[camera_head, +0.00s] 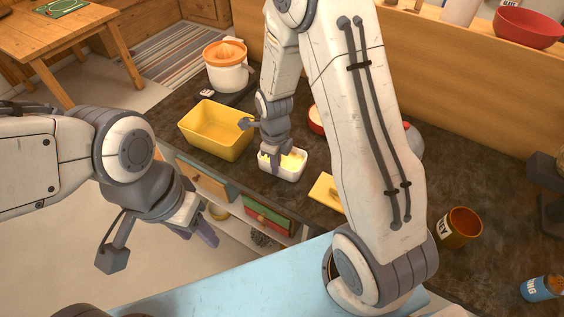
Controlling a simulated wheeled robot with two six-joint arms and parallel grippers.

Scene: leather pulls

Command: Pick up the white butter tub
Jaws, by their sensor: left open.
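The white butter tub (284,177), with pale yellow contents, sits near the counter's front edge. My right gripper (276,158) points down at the tub, its fingertips at the left part of the opening. They overlap the tub's near-left wall and contents; I cannot tell whether they grip the wall or are apart. The tub appears to rest on the counter. My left gripper (206,234) is open and empty, over the floor in front of the counter, well left of the tub.
A yellow bin (213,146) stands just left of the tub. A flat yellow piece (324,190) lies to its right, partly behind my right arm. A juicer (227,75) stands behind the bin. A brown mug (459,228) and blue-labelled container (541,289) are far right.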

